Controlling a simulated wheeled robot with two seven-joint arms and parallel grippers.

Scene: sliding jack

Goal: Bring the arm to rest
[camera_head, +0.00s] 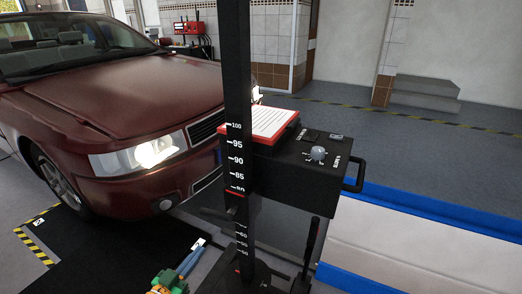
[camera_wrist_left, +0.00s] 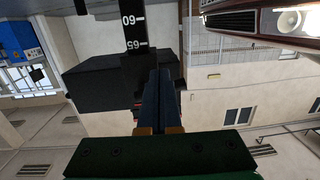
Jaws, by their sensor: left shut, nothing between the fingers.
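My left gripper (camera_head: 190,262) shows at the bottom of the head view, low and to the left of the black post (camera_head: 238,60). Its fingers are together with nothing between them, pointing up and to the right. In the left wrist view the closed fingers (camera_wrist_left: 160,98) overlap the dark box of the stand in the picture; I cannot tell how far apart they are. The black measuring box (camera_head: 285,165) is mounted on the post, with a red-edged white panel on top, a knob and a side handle. My right gripper is not in view.
A dark red car (camera_head: 110,90) with a lit headlight stands at left, close behind the post. A black mat (camera_head: 110,250) with yellow-black edging lies on the floor. A white and blue surface (camera_head: 430,245) is at right. Grey floor (camera_head: 400,140) is open behind.

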